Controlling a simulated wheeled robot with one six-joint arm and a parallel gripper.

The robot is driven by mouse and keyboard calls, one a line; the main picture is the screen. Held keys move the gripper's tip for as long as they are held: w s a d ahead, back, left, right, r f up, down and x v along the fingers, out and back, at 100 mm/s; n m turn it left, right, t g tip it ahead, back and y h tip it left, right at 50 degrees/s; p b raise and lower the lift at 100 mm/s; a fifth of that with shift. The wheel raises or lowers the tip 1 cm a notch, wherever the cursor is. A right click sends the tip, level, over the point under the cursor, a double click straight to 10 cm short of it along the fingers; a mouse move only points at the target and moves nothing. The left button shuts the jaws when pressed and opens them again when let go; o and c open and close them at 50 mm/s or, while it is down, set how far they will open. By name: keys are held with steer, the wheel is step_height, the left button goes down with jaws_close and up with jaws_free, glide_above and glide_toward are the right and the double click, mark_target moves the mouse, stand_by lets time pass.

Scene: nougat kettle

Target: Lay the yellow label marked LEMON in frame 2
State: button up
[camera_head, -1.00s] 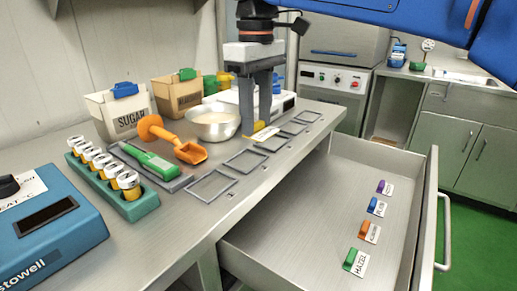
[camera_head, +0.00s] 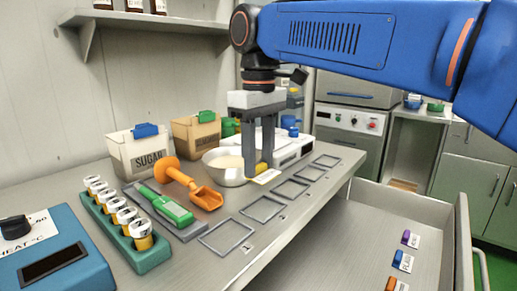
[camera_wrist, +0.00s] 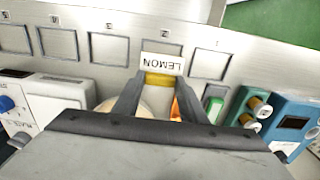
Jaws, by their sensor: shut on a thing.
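My gripper (camera_head: 260,170) is shut on the yellow grip of the LEMON label (camera_head: 267,176), a white card with black letters. In the wrist view the label (camera_wrist: 162,62) shows between my fingertips (camera_wrist: 157,80), upside down. It is held above the counter, apart from it as far as I can tell. In the wrist view it covers the spot of the second frame from the right, beside the digit 2. In the head view, frame 2 (camera_head: 262,208) is the second nearest in the row of grey outlines and looks empty, in front of the label.
A white bowl (camera_head: 226,172) stands close beside my gripper. An orange scoop (camera_head: 205,198) and a green-handled tool (camera_head: 165,206) lie to the left. Frame 1 (camera_head: 226,236) and the farther frames look empty. The open drawer (camera_head: 345,255) holds other coloured labels.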

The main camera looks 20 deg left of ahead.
steer(key=shift+f, duration=3.8)
steer(key=shift+f, duration=0.4)
steer(key=o, duration=1.7)
steer(key=shift+c, duration=0.2)
steer(key=shift+r, duration=3.55)
